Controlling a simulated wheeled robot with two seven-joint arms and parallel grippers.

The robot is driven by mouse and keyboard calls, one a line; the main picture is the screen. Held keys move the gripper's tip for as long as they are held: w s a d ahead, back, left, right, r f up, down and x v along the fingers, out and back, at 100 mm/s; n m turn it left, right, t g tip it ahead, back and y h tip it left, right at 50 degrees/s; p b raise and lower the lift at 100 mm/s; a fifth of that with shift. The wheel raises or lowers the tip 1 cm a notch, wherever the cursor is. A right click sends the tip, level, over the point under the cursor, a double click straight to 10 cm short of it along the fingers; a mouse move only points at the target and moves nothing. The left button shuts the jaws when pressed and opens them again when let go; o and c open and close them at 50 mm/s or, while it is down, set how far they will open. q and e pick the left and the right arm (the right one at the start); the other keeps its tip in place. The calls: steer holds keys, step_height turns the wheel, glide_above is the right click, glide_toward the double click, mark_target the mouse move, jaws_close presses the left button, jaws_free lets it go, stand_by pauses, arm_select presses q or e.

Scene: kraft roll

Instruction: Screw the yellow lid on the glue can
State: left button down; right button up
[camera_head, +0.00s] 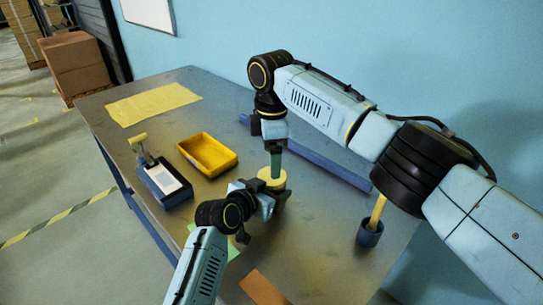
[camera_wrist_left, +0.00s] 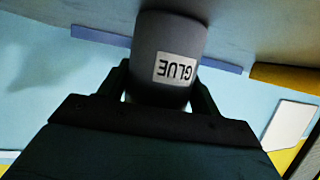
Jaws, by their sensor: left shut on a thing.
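The grey glue can (camera_wrist_left: 168,50) with its white GLUE label shows inverted in the left wrist view, between the fingers of my left gripper (camera_wrist_left: 162,95). In the head view my left gripper (camera_head: 268,203) is at the can, which is mostly hidden there. The yellow lid (camera_head: 272,180) shows as a pale disc over the left gripper. My right gripper (camera_head: 277,172) points straight down at the lid from above. Its fingers are seen edge-on, so its grip on the lid is unclear. The seam between lid and can is hidden.
A yellow tray (camera_head: 208,153) and a blue box (camera_head: 165,182) with a white label stand to the left. A yellow sheet (camera_head: 150,102) lies at the back left. A blue cup (camera_head: 370,233) with a yellow stick is at the right. A brown card (camera_head: 262,289) lies in front.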

step_height(320, 180, up, 3)
steer(key=n, duration=0.2)
steer(key=shift+n, duration=0.4)
steer(key=shift+f, duration=0.1)
steer(key=shift+f, duration=4)
steer(key=c, duration=1)
steer(key=m, duration=0.3)
